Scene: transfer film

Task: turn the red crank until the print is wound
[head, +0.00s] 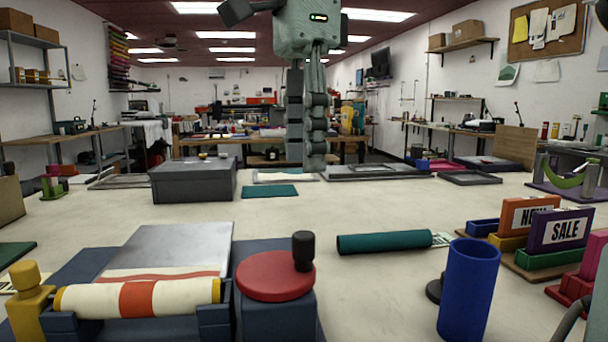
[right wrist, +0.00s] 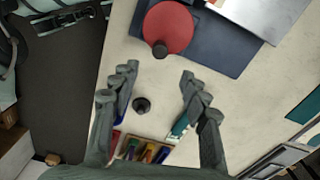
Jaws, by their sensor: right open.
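The red crank is a red disc (head: 275,275) with an upright black knob (head: 303,250), on a dark blue block (head: 275,315). The cream roller with a red band (head: 140,298) lies left of it. A pale plate (head: 170,248) lies behind the roller. In the right wrist view the crank disc (right wrist: 168,24) and its knob (right wrist: 160,50) show beyond the fingertips. My right gripper (right wrist: 158,73) is open and empty, its fingers apart and clear of the knob. My left gripper is not in view.
A blue cylinder (head: 468,285) stands at the front right, with a small black round thing (head: 436,290) beside it. A teal roll (head: 385,242) lies behind the crank to the right. NEW (head: 528,214) and SALE (head: 562,230) signs stand further right. The mid-table is mostly clear.

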